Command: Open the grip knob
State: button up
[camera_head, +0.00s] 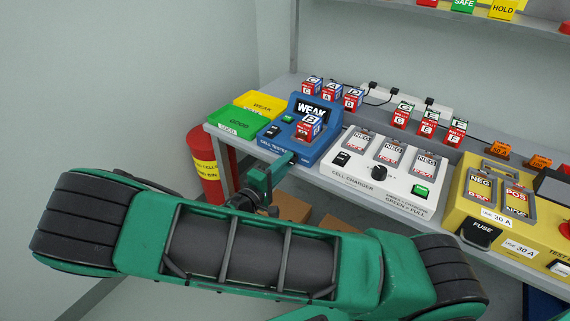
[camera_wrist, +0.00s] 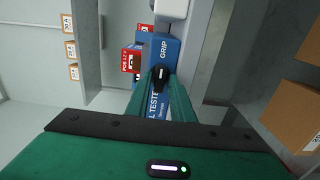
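The grip knob (camera_wrist: 160,73) is a small black knob with a white line, on the blue face marked GRIP, in the upper middle of the wrist view. The blue cell tester (camera_head: 322,141) reads WEAK and holds a cell marked B (camera_head: 308,128). My gripper (camera_head: 288,160) reaches the tester's front in the head view, where the knob is hidden. In the wrist view its two green fingers (camera_wrist: 160,80) stand apart, one on each side of the knob. I cannot tell whether they touch it.
Green (camera_head: 234,121) and yellow (camera_head: 263,103) trays lie left of the tester. The white cell charger (camera_head: 345,179) stands close on its right. Several cells stand behind on the bench. A red bin (camera_head: 205,172) and cardboard boxes (camera_head: 291,206) are below.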

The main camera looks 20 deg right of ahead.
grip_shut()
dwell(0.3)
jog(key=shift+w+a+n, duration=0.1)
jog(key=shift+w+n, duration=0.05)
jog(key=shift+n, duration=8.75)
jog(key=shift+r, duration=0.1)
